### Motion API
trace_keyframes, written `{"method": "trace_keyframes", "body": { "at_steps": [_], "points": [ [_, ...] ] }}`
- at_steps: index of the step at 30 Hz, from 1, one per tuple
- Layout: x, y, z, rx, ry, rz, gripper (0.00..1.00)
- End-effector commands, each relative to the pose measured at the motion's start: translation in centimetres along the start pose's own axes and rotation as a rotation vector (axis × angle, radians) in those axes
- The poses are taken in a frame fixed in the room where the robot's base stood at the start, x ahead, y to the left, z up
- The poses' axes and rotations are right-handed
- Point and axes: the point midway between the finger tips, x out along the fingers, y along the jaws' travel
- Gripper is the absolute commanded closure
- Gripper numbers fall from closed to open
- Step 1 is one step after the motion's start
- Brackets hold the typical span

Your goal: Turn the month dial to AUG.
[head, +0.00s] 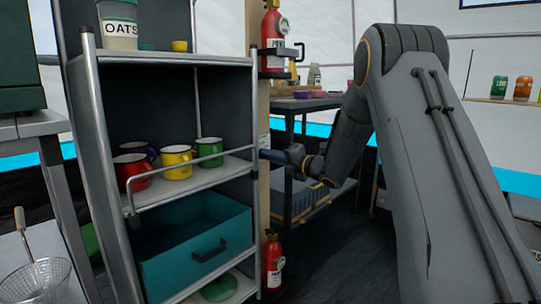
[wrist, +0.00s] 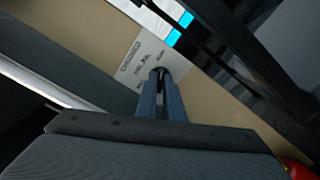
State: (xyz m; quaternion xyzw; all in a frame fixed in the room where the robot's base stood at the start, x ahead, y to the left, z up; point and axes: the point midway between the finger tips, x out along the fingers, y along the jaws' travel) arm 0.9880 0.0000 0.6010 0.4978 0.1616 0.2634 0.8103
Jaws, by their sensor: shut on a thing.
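The month dial (wrist: 160,71) shows in the wrist view as a small dark knob on a pale label plate (wrist: 146,52) fixed to a tan post. The lettering on the plate is too small to read, so I cannot tell which month the dial points at. My gripper (wrist: 160,84) is shut on the dial, with its two narrow fingers at the knob's sides. In the head view my gripper (head: 264,154) reaches left to the post (head: 264,195) beside the shelf. There the dial is hidden by the fingers.
A shelf unit (head: 96,125) stands left of the post, with several mugs and a teal drawer (head: 175,259) pulled out. A red fire extinguisher (head: 273,262) stands below my gripper, and another (head: 272,30) hangs above. A dark rack (head: 288,190) stands close to the right.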

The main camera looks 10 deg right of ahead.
Motion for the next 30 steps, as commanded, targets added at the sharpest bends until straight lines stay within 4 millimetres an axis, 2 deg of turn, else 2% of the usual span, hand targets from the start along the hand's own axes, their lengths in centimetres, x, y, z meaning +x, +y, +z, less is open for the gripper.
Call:
{"method": "trace_keyframes", "body": {
  "at_steps": [8, 30],
  "points": [
    [-0.11, 0.28, 0.04, 0.191, 0.001, -0.002, 1.0],
    [-0.12, 0.11, 0.0, 0.893, -0.001, -0.002, 1.0]
  ]
}}
